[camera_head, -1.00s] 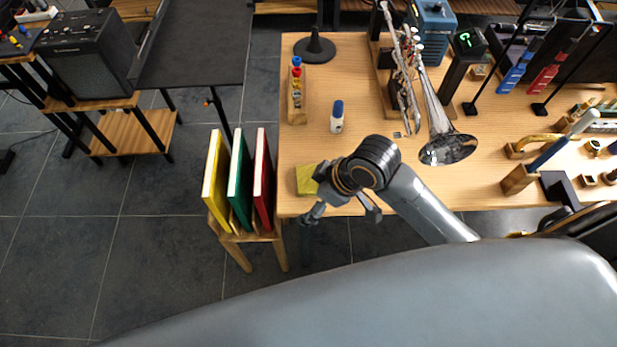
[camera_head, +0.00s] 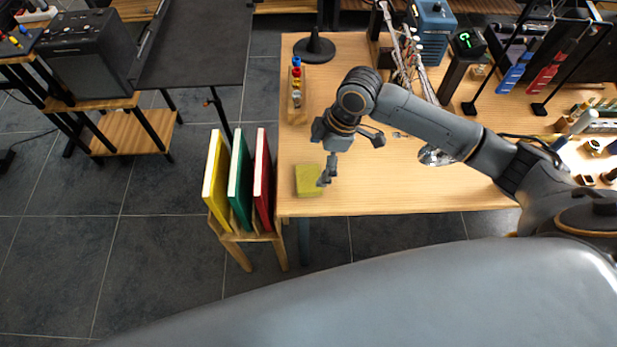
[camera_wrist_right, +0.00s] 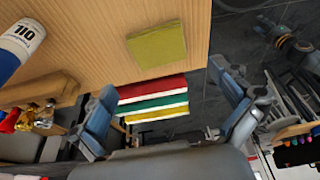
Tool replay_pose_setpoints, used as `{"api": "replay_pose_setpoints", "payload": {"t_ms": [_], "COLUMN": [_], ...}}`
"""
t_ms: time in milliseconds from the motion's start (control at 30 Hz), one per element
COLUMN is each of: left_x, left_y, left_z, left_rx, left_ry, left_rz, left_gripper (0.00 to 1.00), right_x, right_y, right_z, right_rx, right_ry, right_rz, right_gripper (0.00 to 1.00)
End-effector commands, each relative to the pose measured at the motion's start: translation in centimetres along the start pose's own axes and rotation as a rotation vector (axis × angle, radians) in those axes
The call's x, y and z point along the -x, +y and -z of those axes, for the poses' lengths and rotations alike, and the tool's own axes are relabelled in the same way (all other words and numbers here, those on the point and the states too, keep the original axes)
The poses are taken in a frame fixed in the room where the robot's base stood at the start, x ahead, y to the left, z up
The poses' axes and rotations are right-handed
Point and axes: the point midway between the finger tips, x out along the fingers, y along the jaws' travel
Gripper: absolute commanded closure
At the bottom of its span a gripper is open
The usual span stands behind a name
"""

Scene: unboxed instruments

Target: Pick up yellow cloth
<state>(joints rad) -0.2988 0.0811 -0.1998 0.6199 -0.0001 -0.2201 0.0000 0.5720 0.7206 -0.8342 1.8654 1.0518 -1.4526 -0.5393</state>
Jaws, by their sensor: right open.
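The yellow cloth (camera_head: 307,180) is a small, flat, folded square near the left front corner of the wooden table (camera_head: 420,190). In the right wrist view the cloth (camera_wrist_right: 157,45) lies flat on the wood, beyond the fingers. My right gripper (camera_head: 352,157) is open and empty, just to the right of the cloth. One finger overlaps the cloth's right edge in the head view, but I see no contact. In the wrist view the gripper's fingers (camera_wrist_right: 166,88) are wide apart, with the cloth above the gap. My left gripper is not in view.
Yellow, green and red books (camera_head: 238,185) stand in a wooden rack beside the table's left edge. A blue-and-white oil bottle (camera_wrist_right: 20,40) shows in the wrist view. A wooden holder (camera_head: 297,95) with small bottles, a black stand (camera_head: 314,47) and a trumpet are farther back.

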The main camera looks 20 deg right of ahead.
Motion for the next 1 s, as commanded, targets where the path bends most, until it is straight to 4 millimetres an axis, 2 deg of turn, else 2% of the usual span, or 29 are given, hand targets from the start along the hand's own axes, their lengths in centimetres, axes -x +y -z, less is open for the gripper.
{"api": "replay_pose_setpoints", "payload": {"t_ms": [100, 267, 500, 600, 867, 1000], "left_x": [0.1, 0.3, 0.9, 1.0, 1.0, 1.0], "left_y": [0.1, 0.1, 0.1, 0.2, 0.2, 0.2], "left_z": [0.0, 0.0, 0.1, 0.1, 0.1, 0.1], "left_rx": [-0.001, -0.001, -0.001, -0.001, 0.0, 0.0], "left_ry": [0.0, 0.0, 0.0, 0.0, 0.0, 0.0], "left_rz": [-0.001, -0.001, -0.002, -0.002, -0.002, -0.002], "left_gripper": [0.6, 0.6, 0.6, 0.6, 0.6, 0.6], "right_x": [-1.4, -2.3, -5.8, -6.7, -7.0, -7.0], "right_y": [0.0, 0.0, 0.0, 0.0, 0.0, 0.0], "right_z": [0.1, 0.0, -0.2, -0.3, -0.3, -0.3], "right_rx": [0.0, -0.002, -0.002, 0.0, 0.001, 0.0], "right_ry": [0.001, 0.0, 0.001, 0.0, -0.001, 0.0], "right_rz": [0.0, 0.0, 0.001, -0.002, -0.003, -0.003], "right_gripper": [0.0, 0.0, 0.0, 0.0, 0.0, 0.29]}}
